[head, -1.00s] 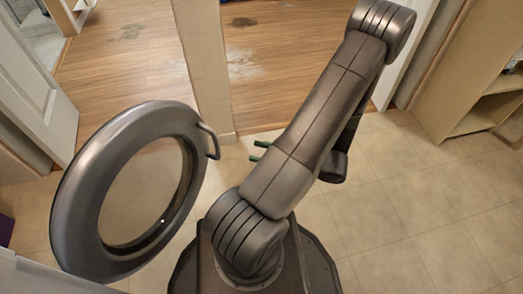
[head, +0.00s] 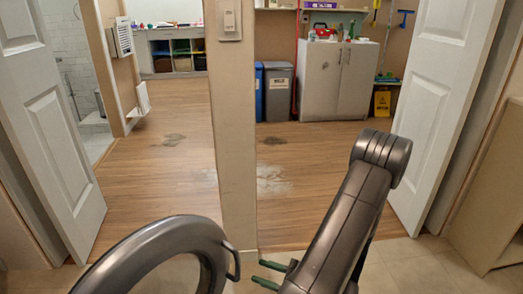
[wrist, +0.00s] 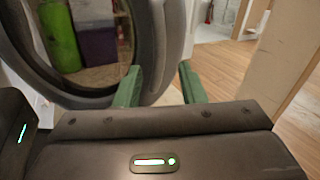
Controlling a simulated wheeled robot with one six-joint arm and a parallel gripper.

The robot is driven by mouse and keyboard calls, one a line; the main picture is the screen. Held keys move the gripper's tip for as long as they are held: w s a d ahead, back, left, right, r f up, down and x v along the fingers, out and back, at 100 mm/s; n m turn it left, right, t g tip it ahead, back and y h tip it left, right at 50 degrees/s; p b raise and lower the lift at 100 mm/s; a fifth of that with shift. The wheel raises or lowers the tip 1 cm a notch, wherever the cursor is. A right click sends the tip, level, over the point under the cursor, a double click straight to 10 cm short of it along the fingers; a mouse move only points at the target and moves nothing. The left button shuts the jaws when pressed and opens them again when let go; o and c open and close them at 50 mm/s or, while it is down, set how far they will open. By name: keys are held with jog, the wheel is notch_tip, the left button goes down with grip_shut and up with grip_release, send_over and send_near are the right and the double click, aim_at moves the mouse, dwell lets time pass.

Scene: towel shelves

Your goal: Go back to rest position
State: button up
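My gripper (head: 258,271) shows at the bottom middle of the head view as two green fingers beside my raised grey arm. In the wrist view the fingers (wrist: 160,67) are spread apart with nothing held between them. A round grey door (head: 150,250) with a glass middle stands just left of the gripper in the head view. Its small handle (head: 235,262) is close to the fingertips, with a narrow gap. In the wrist view the door ring (wrist: 168,45) fills the space ahead of the fingers; a green object (wrist: 58,35) and a purple box (wrist: 98,45) show through its glass.
A wall post (head: 233,130) stands between two open doorways. White doors flank them, left (head: 55,130) and right (head: 440,110). Wooden shelving (head: 492,190) is at the right edge. Bins (head: 278,90) and a grey cabinet (head: 335,85) stand beyond. The wood floor has wet-looking patches (head: 272,180).

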aim_at(240, 265)
jog(key=shift+b+x, duration=0.85)
jog(key=shift+x, duration=3.35)
jog(key=shift+s, duration=0.2)
